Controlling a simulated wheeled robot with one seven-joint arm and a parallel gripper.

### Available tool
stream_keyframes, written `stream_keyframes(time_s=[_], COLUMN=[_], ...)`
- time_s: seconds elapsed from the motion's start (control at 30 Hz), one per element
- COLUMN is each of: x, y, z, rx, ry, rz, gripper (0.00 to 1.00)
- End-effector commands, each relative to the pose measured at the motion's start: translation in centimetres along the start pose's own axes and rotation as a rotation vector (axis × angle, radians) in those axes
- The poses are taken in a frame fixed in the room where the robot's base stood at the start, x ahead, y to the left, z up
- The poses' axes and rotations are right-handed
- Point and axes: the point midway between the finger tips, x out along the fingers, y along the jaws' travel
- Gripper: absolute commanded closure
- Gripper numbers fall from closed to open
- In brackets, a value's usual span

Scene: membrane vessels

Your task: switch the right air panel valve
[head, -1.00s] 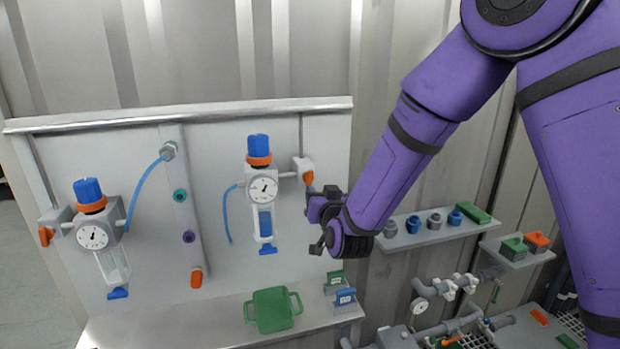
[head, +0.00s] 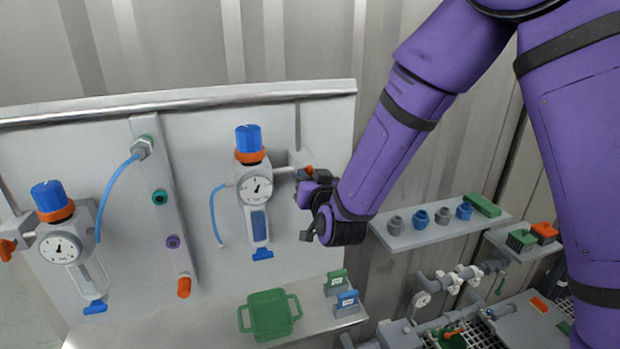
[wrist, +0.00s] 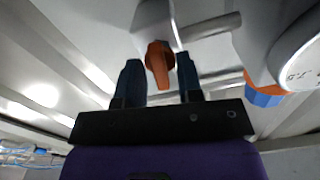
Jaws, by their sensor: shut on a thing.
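The right air panel valve (head: 300,160) is a grey body with a small orange handle (head: 308,170), at the right end of the pipe beside the right regulator (head: 256,188). In the wrist view the orange handle (wrist: 159,62) hangs between the two dark fingers of my gripper (wrist: 160,74). My gripper (head: 306,184) is shut on this handle. In the head view the purple and black wrist covers part of the handle and the fingertips.
A left regulator (head: 62,246) has its own orange valve handle (head: 7,249). Blue hoses hang on the panel. A green tray (head: 270,315) and small labelled stands (head: 346,303) are on the ledge below. A shelf with fittings (head: 440,232) is at right.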

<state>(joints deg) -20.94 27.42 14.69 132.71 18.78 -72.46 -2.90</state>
Motion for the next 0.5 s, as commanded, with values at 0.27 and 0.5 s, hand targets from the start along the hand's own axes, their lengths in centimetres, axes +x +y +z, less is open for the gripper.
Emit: stream_keyframes(time_s=[0.27,0.5], x=[0.02,0.03], y=[0.02,0.02], z=[-0.01,0.0], rx=[0.008,0.088], ry=[0.0,0.0], rz=[0.0,0.0], gripper=[0.9,0.9])
